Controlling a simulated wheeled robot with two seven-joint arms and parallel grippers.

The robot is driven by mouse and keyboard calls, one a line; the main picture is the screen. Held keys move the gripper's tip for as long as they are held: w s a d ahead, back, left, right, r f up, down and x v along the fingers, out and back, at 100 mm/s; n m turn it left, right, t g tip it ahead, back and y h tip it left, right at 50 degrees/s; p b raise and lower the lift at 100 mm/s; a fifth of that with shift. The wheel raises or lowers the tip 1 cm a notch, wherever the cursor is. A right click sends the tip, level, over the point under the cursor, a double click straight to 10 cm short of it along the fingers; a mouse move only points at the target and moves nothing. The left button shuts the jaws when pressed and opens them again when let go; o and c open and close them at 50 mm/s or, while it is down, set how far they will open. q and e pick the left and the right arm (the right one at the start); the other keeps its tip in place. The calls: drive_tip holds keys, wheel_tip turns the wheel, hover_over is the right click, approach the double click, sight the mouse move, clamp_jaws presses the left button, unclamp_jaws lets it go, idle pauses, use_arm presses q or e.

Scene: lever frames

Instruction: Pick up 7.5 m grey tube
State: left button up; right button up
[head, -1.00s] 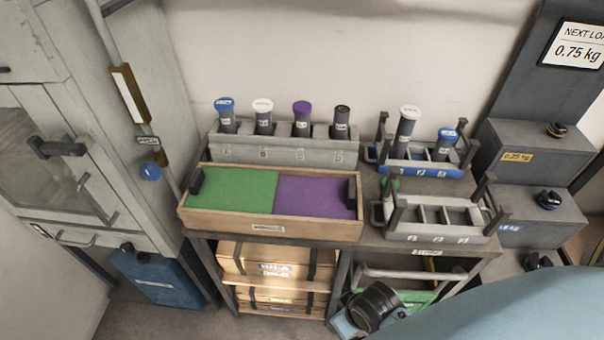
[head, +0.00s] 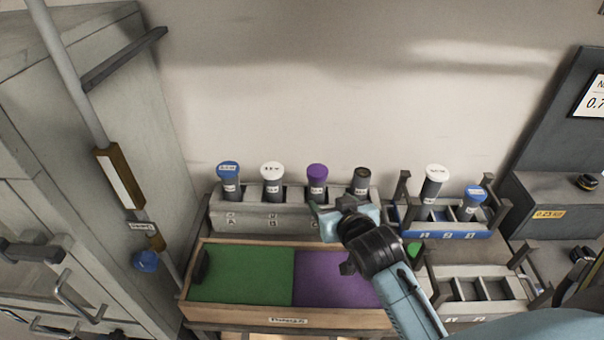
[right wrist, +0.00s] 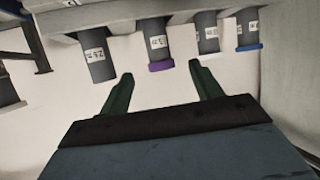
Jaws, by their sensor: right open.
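A grey tube with a dark grey cap (head: 360,182) stands upright at the right end of the grey back rack (head: 245,217); it also shows in the right wrist view (right wrist: 98,55), at upper left. Its label is too small to read surely. A grey tube with a purple cap (head: 317,180) stands left of it and shows in the wrist view (right wrist: 158,45) beyond the gap between my fingers. My right gripper (head: 340,208) is open and empty, in front of the rack near these two tubes, apparently touching neither. My left gripper is not in view.
Blue-capped (head: 229,180) and white-capped (head: 272,180) tubes fill the rack's left. A blue rack (head: 450,234) at right holds a white-capped and a blue-capped tube. A grey slotted rack (head: 470,272) stands before it. A wooden tray (head: 235,312) with green and purple pads lies in front.

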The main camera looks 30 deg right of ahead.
sight(320, 185)
drive_tip(key=x, duration=0.5)
drive_tip(key=shift+d+r, duration=0.2)
drive_tip(key=shift+b+x, duration=0.35)
drive_tip(key=shift+x, duration=0.7)
drive_tip(key=shift+w+f, duration=0.1)
drive_tip(key=shift+f, duration=0.05)
drive_tip(key=shift+w+d+f, duration=0.1)
drive_tip(key=shift+w+d, duration=0.1)
drive_tip(key=shift+w, duration=0.45)
drive_tip(key=x, duration=0.3)
drive_tip(key=shift+w+d, duration=0.15)
drive_tip(key=shift+w, duration=0.1)
drive_tip(key=shift+w+b, duration=0.2)
drive_tip(key=shift+b, duration=0.1)
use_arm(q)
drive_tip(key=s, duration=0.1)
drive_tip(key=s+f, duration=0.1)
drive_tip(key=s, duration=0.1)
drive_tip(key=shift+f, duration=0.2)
use_arm(e)
drive_tip(key=c, duration=1.2)
